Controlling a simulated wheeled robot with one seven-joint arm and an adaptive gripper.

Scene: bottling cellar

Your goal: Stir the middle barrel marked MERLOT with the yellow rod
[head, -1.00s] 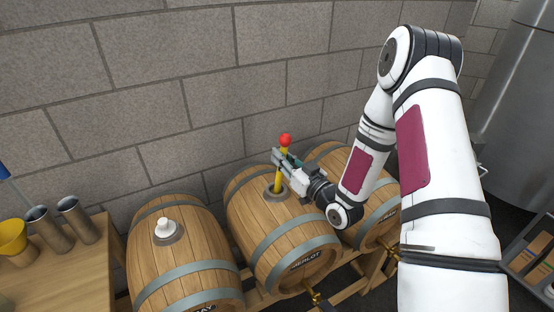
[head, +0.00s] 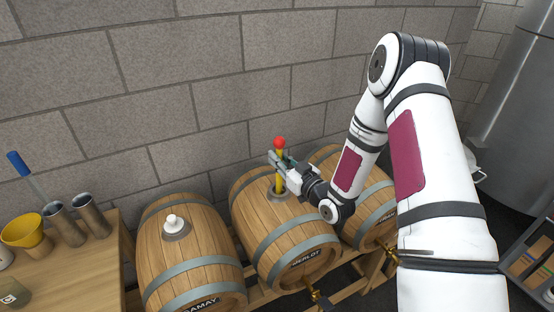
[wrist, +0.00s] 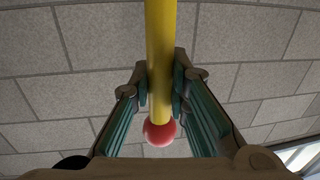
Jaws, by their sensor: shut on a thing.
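The middle barrel (head: 285,236) lies on its side and carries the word MERLOT on its front end. The yellow rod (head: 279,184) with a red ball on top stands nearly upright in the barrel's top hole, its lower part hidden inside. My gripper (head: 277,163) is shut on the rod just below the red ball, above the hole. In the wrist view the yellow rod (wrist: 161,60) runs between the two fingers, with the red ball (wrist: 160,132) close to the palm.
A left barrel marked GAMAY (head: 190,250) has a white bung (head: 174,222) in its hole. A right barrel (head: 368,205) is partly behind my arm. A wooden table (head: 85,265) at left holds a yellow funnel (head: 25,231) and metal cylinders (head: 90,215). A block wall stands behind.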

